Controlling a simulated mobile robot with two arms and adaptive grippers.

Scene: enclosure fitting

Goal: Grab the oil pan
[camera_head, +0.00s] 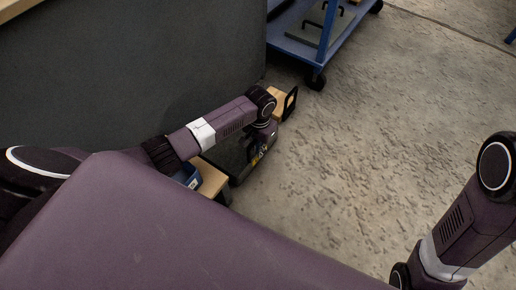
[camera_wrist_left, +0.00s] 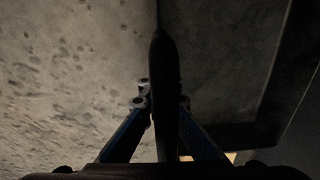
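A dark, flat pan-like thing (camera_head: 236,155), apparently the oil pan, lies low beside the dark grey wall in the head view, largely hidden by my left arm. My left gripper (camera_head: 258,152) points down at its right side. In the left wrist view, the blue fingers of my left gripper (camera_wrist_left: 163,104) stand on either side of a dark upright bar or edge (camera_wrist_left: 164,75), with the tips close to it. The bar hides part of the fingers, so I cannot tell whether they grip it. My right arm is at the right edge; its gripper is out of view.
Light wooden pieces (camera_head: 211,178) show at the near end, with another (camera_head: 277,101) and a black upright frame (camera_head: 290,104) at the far end. A blue wheeled cart (camera_head: 310,52) stands behind. The concrete floor (camera_head: 390,130) to the right is clear.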

